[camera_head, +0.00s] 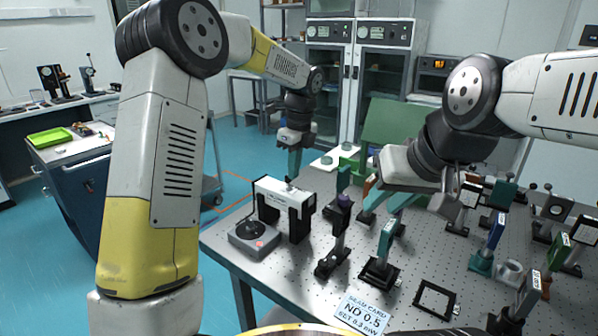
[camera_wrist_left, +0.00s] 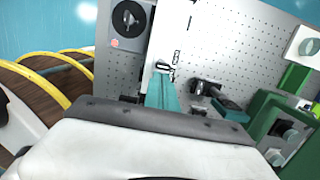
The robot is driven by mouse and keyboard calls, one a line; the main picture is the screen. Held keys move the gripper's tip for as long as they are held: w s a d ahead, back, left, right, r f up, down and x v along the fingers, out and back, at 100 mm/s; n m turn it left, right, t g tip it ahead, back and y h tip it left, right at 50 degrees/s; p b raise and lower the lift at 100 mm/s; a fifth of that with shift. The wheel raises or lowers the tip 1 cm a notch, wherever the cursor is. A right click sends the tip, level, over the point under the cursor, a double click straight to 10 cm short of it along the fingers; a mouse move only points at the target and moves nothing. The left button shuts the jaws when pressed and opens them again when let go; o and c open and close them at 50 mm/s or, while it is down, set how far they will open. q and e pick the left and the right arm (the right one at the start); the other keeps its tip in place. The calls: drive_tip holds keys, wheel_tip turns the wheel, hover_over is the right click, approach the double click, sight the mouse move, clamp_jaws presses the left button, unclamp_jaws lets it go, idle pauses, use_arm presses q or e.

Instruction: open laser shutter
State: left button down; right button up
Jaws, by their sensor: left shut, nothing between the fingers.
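A white housing (camera_head: 272,190) on black legs stands at the left end of the optical table, and I take it for the laser shutter. A small lever (camera_wrist_left: 163,66) shows on its white top in the left wrist view. My left gripper (camera_head: 292,176) points down just above the housing's top, its teal fingers together. In the left wrist view the fingertips (camera_wrist_left: 162,76) are beside the lever; I cannot tell whether they touch it. My right gripper (camera_head: 385,213) hangs over the middle of the table, its teal fingers apart and nothing visible between them.
A grey box with a round black knob (camera_head: 254,238) sits in front of the housing. Several optic mounts crowd the perforated table (camera_head: 400,315), near my right gripper and to its right. A green panel (camera_head: 396,128) stands behind.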

use_arm(q)
drive_tip(key=shift+w+a+g+h, duration=0.3)
drive_tip(key=shift+a+h, duration=0.05)
drive_tip(key=shift+h, duration=0.05)
drive_tip(key=shift+s+d, duration=0.15)
drive_tip(key=shift+d, duration=0.05)
drive_tip(key=shift+r, duration=0.1)
drive_tip(key=shift+r, duration=0.75)
wheel_tip(320, 180, up, 12)
drive_tip(key=shift+s+d+f, duration=0.15)
drive_tip(key=shift+d+f, duration=0.05)
drive_tip(key=shift+d, duration=0.05)
